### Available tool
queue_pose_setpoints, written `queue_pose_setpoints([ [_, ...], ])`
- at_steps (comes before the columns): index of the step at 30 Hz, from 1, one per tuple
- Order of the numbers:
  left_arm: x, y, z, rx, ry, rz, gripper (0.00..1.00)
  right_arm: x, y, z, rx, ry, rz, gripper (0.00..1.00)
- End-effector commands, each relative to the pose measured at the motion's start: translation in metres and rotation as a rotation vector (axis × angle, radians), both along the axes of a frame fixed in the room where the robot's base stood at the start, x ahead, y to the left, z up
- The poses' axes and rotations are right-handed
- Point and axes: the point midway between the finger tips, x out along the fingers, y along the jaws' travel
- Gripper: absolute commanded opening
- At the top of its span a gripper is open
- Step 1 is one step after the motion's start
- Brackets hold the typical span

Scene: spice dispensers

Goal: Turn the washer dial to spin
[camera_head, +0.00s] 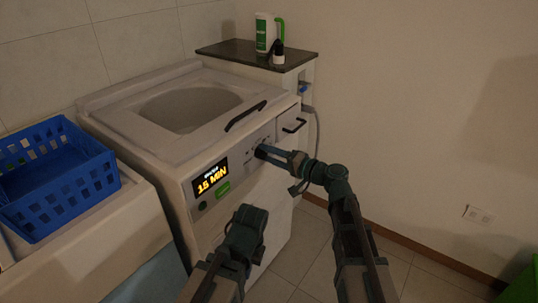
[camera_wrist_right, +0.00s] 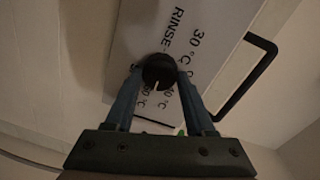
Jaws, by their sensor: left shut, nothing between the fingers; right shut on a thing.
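The white washer (camera_head: 165,150) stands in the middle of the head view, its round tub opening on top. Its lit display (camera_head: 211,178) reads "15 MIN", with smaller text above it that I cannot read well. The black round dial (camera_wrist_right: 159,70) shows in the right wrist view, among labels such as "RINSE" and "30 °C"; no "spin" label is readable. My right gripper (camera_wrist_right: 160,82) is shut on the dial, one finger on each side. In the head view this gripper (camera_head: 263,151) hides the dial. My left gripper (camera_head: 247,213) is shut and empty, in front of the washer's lower front.
A blue basket (camera_head: 55,178) sits on the surface at left. A green and white bottle (camera_head: 265,33) and a small dark-topped container (camera_head: 278,52) stand on the dark shelf (camera_head: 235,50) behind. A black handle (camera_wrist_right: 247,78) lies right of the dial.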

Motion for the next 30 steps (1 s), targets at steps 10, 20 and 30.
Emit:
queue_pose_setpoints([
  [10,0.0000,0.0001,-0.0019,0.000,0.000,0.000,0.00,0.0009,-0.0013,-0.0019,0.191,0.267,-0.001,0.00],
  [20,0.0001,0.0002,-0.0048,0.001,0.000,0.000,0.00,0.0009,-0.0014,-0.0033,0.373,0.520,-0.001,0.00],
  [30,0.0001,0.0003,-0.0080,0.001,0.000,0.000,0.00,0.0008,-0.0014,-0.0041,0.535,0.742,-0.002,0.00],
])
